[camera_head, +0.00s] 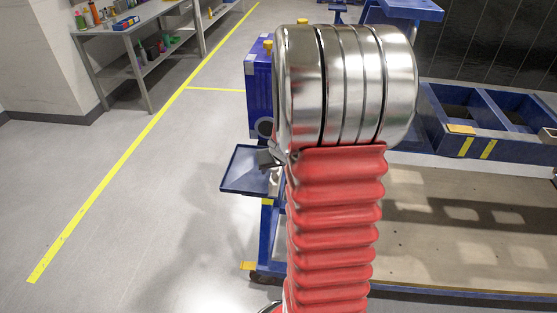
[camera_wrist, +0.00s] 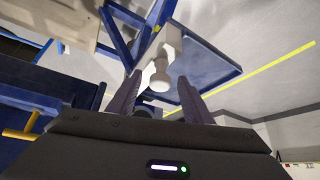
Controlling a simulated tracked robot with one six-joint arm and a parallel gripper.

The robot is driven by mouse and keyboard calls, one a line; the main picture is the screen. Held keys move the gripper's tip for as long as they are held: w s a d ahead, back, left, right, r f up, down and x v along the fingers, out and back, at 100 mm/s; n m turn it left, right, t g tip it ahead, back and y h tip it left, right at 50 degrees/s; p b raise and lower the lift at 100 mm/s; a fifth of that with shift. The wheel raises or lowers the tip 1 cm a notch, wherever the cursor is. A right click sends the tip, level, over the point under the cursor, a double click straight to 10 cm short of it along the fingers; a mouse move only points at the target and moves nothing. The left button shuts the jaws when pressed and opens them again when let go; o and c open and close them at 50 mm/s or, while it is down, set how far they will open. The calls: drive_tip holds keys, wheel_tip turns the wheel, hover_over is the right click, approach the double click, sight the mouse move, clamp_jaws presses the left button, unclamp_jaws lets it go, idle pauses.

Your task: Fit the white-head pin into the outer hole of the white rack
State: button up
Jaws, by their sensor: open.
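In the wrist view, my gripper (camera_wrist: 159,80) has its two dark fingers apart. A rounded white head (camera_wrist: 160,72), which looks like that of the white-head pin, shows in the gap between the fingertips. I cannot tell whether they touch it. Behind it is a pale block (camera_wrist: 170,36), perhaps the white rack, beside a blue tray (camera_wrist: 212,66). Its holes cannot be made out. In the head view, my gripper (camera_head: 268,157) is a small dark shape over the blue tray (camera_head: 240,172), mostly hidden by my arm.
A blue upright box (camera_head: 258,85) with yellow knobs stands behind my arm. Blue bins (camera_head: 470,140) and a beige surface (camera_head: 450,235) are at the right. A workbench (camera_head: 125,30) with bottles stands far left. The floor left of the tray is clear.

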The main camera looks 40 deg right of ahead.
drive_tip(key=v, duration=1.3)
drive_tip(key=shift+s, duration=0.1)
idle(0.9)
drive_tip(key=s+a+r+n+y, duration=0.1)
drive_tip(key=s+a+r+n, duration=0.1)
drive_tip(key=a, duration=0.7)
drive_tip(key=s+a+r+n+y, duration=0.1)
drive_tip(key=s+a, duration=0.3)
drive_tip(key=a, duration=0.6)
drive_tip(key=s+a+r+n+y, duration=0.1)
drive_tip(key=s+a+r, duration=0.3)
drive_tip(key=a, duration=0.6)
drive_tip(key=shift+a+n, duration=0.2)
drive_tip(key=shift+n, duration=0.7)
